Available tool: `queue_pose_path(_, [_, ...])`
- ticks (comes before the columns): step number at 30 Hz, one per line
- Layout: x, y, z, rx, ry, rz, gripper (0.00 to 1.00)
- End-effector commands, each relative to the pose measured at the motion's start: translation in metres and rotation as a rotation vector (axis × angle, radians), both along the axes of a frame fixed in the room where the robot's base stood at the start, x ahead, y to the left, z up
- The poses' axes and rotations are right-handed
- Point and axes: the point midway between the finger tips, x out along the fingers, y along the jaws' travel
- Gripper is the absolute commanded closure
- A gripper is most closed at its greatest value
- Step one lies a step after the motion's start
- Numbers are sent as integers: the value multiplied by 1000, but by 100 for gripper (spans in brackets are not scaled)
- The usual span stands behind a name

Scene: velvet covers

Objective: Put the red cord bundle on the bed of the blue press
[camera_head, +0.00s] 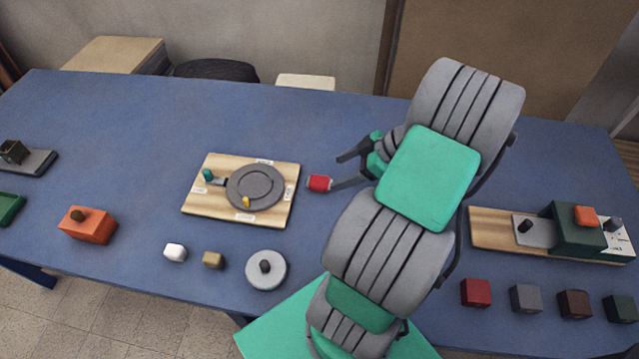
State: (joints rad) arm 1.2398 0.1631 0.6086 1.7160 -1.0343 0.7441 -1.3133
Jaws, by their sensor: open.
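A small red bundle with pale ends (320,183), which looks like the red cord bundle, lies on the blue table just left of my gripper. My gripper (341,173) is open, its two dark fingers spread and pointing left. The lower fingertip is close to the bundle's right end; I cannot tell whether they touch. I see no press that is clearly blue. A dark block on a grey plate (40,163) is at the left edge, partly cut off, and I cannot tell what it is.
A wooden board (205,208) with a grey disc (255,187) lies left of the bundle. An orange block (87,226), small blocks and a grey knobbed disc (266,272) stand nearby. At right are another board (490,228) with a dark green box, and several cubes. The back left table is clear.

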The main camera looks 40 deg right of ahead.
Motion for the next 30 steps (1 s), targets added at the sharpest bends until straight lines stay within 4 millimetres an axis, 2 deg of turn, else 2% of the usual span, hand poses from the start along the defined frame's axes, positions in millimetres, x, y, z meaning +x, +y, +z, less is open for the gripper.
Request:
queue_pose_path(8, [16,15,-24,2,-9,5,27])
queue_pose_path(15, [36,33,-53,1,-8,5,27])
queue_pose_path(22, [38,34,-57,-2,-9,2,27])
queue_pose_path(30, [38,34,-57,-2,-8,3,48])
